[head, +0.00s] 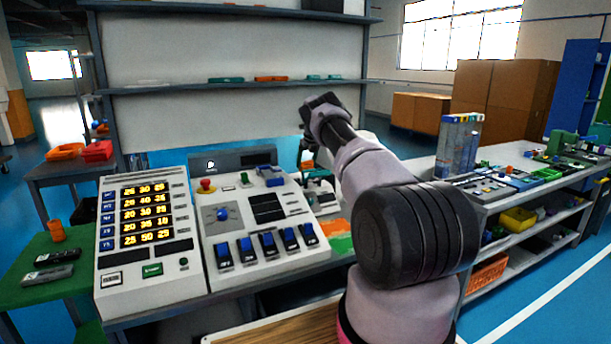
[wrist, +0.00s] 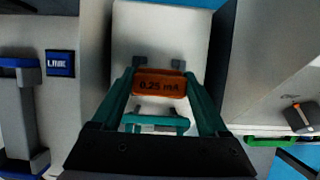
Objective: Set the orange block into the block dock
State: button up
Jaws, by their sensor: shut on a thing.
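My gripper (head: 303,152) reaches over the back of the bench, beside the white control panel. In the wrist view its two teal fingers (wrist: 160,80) are shut on the orange block (wrist: 161,84), which bears the dark text "0.25 mA". A bit of the orange block also shows in the head view (head: 307,164), under the gripper. In the wrist view a teal bracket (wrist: 155,122) shows between the fingers, below the block in the picture. I cannot tell for sure which part is the block dock. A pale device (head: 320,190) stands below the gripper.
The control panel (head: 262,220) with blue switches and a red button stands close left of the gripper. A display box (head: 148,240) with yellow numbers is further left. A shelf (head: 230,87) runs behind. A green-and-orange mat (head: 338,235) lies right of the panel.

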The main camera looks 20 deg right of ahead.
aim_at(307, 168)
jog(key=shift+f, duration=2.45)
jog(key=shift+f, duration=0.1)
jog(key=o, duration=1.5)
